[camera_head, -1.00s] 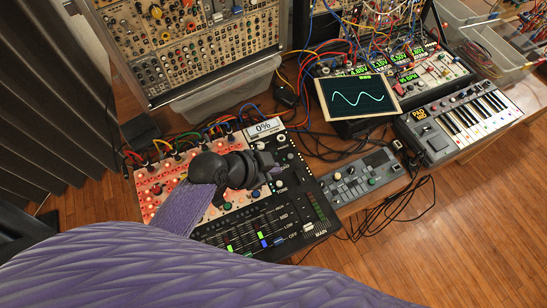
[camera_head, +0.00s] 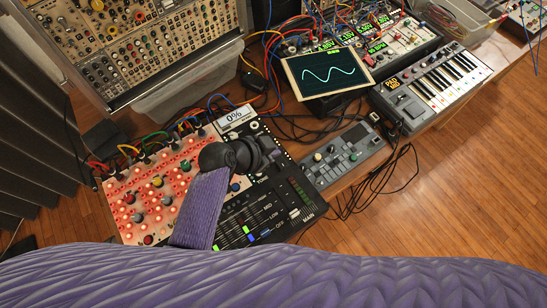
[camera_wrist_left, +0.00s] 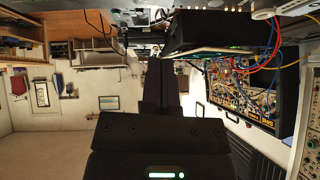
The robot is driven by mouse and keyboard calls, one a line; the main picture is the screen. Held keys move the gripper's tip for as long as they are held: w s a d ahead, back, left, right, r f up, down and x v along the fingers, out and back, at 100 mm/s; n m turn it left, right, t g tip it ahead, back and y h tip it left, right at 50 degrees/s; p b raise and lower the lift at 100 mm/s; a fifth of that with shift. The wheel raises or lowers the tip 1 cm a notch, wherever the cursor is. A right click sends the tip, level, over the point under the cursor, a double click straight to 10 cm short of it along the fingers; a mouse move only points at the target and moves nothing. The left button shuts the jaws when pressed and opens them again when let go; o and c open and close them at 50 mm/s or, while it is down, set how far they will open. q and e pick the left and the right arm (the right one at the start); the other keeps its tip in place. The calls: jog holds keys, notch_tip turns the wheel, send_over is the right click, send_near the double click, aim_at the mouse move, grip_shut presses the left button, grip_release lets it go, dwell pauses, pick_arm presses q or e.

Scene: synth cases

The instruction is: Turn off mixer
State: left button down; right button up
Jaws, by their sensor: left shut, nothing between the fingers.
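The mixer has a light panel with many red-lit knobs (camera_head: 150,195) on its left. Its black right part (camera_head: 262,215) carries faders, with "LOW", "OFF" and "MAIN" lettering. A small white display (camera_head: 235,117) at its back edge reads 0%. My left gripper (camera_head: 274,157) is over the middle to right of the mixer, hiding some controls. It is shut and empty; I cannot tell whether it touches the mixer. Its dark fingers (camera_wrist_left: 160,75) lie together in the left wrist view. My right gripper is not in view.
A small grey device (camera_head: 345,152) lies right of the mixer, with loose cables beside it. A screen with a wave (camera_head: 328,73) and a keyboard (camera_head: 435,85) stand farther right. A modular rack (camera_head: 110,45) rises behind. Patch cables run along the mixer's back edge.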

aim_at(280, 158)
pick_arm(q)
jog(key=f+b, duration=0.1)
jog(key=f, duration=0.1)
jog(key=w+f+b, duration=0.1)
jog(key=f, duration=0.2)
jog(key=shift+d, duration=0.2)
jog(key=shift+f+g+b, duration=0.3)
jog(key=shift+f+b, duration=0.05)
jog(key=shift+s+r, duration=0.1)
jog(key=shift+s+d+p, duration=0.25)
jog(key=shift+s+p, duration=0.05)
jog(key=shift+p, duration=0.25)
jog(key=shift+s+d+r, duration=0.1)
jog(key=shift+s+d, duration=0.1)
jog(key=shift+s, duration=0.05)
jog(key=shift+w, duration=0.1)
